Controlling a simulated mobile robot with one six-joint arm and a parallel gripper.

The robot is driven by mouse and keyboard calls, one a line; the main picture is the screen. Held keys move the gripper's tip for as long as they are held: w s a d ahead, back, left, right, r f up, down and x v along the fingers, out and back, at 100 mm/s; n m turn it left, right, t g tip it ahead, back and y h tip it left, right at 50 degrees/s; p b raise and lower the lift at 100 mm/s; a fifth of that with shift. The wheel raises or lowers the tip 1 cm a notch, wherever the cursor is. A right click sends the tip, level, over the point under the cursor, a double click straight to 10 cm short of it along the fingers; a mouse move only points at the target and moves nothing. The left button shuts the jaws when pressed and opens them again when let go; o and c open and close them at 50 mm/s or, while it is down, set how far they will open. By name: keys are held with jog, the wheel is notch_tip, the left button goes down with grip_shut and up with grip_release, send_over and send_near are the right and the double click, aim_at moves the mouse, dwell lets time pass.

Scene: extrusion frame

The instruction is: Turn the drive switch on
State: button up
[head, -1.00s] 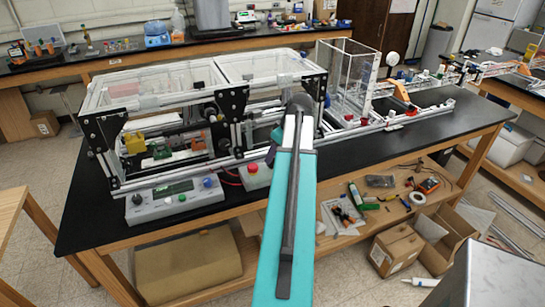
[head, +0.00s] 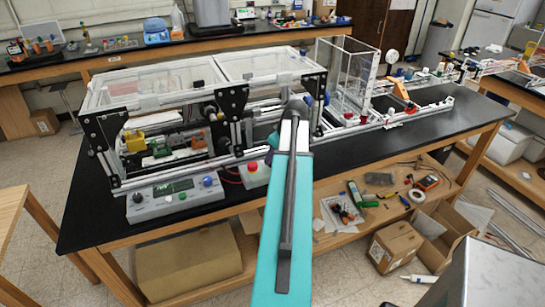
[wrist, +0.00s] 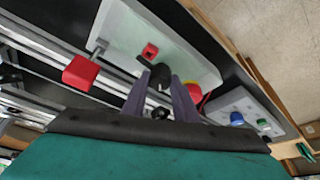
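In the wrist view a pale panel (wrist: 128,30) carries a small red square part (wrist: 150,50) and a black knob-like part (wrist: 159,76). Which part is the drive switch is not labelled legibly. My gripper (wrist: 160,82) has its two grey-purple fingers apart, one on each side of the black part. I cannot tell whether they touch it. A red block on a metal stem (wrist: 81,72) is left of the fingers.
A grey control box (head: 172,200) with display and knobs sits at the table's front left; its blue knob (wrist: 237,118) shows in the wrist view. A red emergency-stop button (head: 253,166) is beside it. The extrusion frame (head: 240,125) stands close around my arm's end.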

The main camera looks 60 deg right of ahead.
jog(key=shift+a+m, duration=0.1)
jog(key=shift+m, duration=0.3)
jog(key=shift+c, duration=0.3)
jog(key=m+b, duration=0.1)
jog(key=m+h+b, duration=0.1)
jog(key=m, duration=0.1)
jog(key=shift+a+f+m+g+h, duration=0.1)
jog(key=shift+a+m+g+h, duration=0.05)
jog(key=shift+m+g+h, duration=0.2)
jog(key=m+g+h, duration=0.1)
jog(key=m, duration=0.3)
jog(key=shift+w+m+b, duration=0.1)
jog(key=shift+m+b, duration=0.15)
jog(key=shift+b, duration=0.1)
jog(key=m+g, duration=0.1)
jog(key=m, duration=0.1)
jog(key=m+h, duration=0.1)
jog(key=m, duration=0.1)
jog(key=shift+w+a+g+b, duration=0.1)
jog(key=shift+w+g+b, duration=0.1)
jog(key=shift+g+b, duration=0.15)
jog(key=shift+w+m+g+b, duration=0.1)
jog(key=shift+m+g+b, duration=0.55)
jog(key=shift+m, duration=1.75)
jog(key=shift+g, duration=0.25)
jog(key=o, duration=1)
jog(key=shift+r, duration=0.2)
